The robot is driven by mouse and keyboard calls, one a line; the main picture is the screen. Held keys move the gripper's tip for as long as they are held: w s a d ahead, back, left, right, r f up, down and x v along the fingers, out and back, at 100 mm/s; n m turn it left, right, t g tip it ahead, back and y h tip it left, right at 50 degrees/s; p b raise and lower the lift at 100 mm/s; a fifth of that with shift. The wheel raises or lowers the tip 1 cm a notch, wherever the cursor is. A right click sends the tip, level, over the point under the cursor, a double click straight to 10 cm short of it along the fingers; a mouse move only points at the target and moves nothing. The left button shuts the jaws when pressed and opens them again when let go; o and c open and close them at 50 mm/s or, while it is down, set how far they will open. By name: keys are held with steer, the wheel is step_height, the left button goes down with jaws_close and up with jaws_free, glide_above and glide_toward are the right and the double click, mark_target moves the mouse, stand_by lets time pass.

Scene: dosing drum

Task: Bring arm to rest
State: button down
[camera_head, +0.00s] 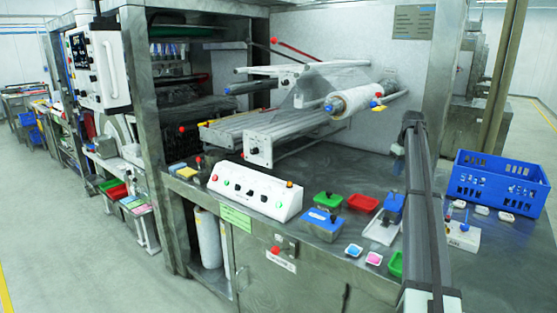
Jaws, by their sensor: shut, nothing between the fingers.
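A long dark grey arm link, which I take to be mine, stands nearly upright at the right of the head view, in front of the steel worktop (345,165). It has a pale fitting at its lower end and a dark cap at its top. No gripper fingers can be made out. The link hides part of the worktop behind it.
A white control box (254,193), a grey box with a blue lid (320,221), a red tray (362,203), a green tray (328,199) and a blue block (393,206) stand on the worktop. A blue crate (497,183) stands right of the link. A film roll (352,100) is behind.

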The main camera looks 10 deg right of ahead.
steer(key=s+a+f+y, duration=0.1)
steer(key=s+a+f, duration=0.6)
steer(key=a, duration=0.3)
steer(key=s+a+f+g+y, duration=0.1)
steer(key=s+a+f+y, duration=0.1)
steer(key=s+a+f, duration=0.5)
steer(key=s+a+f+g+y, duration=0.1)
steer(key=s+a+f, duration=0.6)
steer(key=a, duration=0.6)
steer(key=shift+s+a+f, duration=0.1)
steer(key=s+a+f+m+g+h, duration=0.1)
steer(key=s+a+f, duration=0.2)
steer(key=s+f, duration=0.55)
steer(key=s+a+f+g, duration=0.1)
steer(key=s+a+f, duration=0.3)
steer(key=f, duration=0.8)
steer(key=s+a+f+m+g+h, duration=0.1)
steer(key=s+a+f+g, duration=0.1)
steer(key=s+f, duration=0.7)
steer(key=s+f+h, duration=0.1)
steer(key=s+f, duration=0.4)
steer(key=s, duration=0.3)
steer(key=s+a+f+g, duration=0.1)
steer(key=s+f, duration=0.4)
steer(key=s, duration=0.4)
steer(key=s+a+f+m+g+h, duration=0.1)
steer(key=s+f, duration=0.4)
steer(key=s, duration=0.4)
steer(key=shift+f+h, duration=0.2)
steer(key=shift+h, duration=0.1)
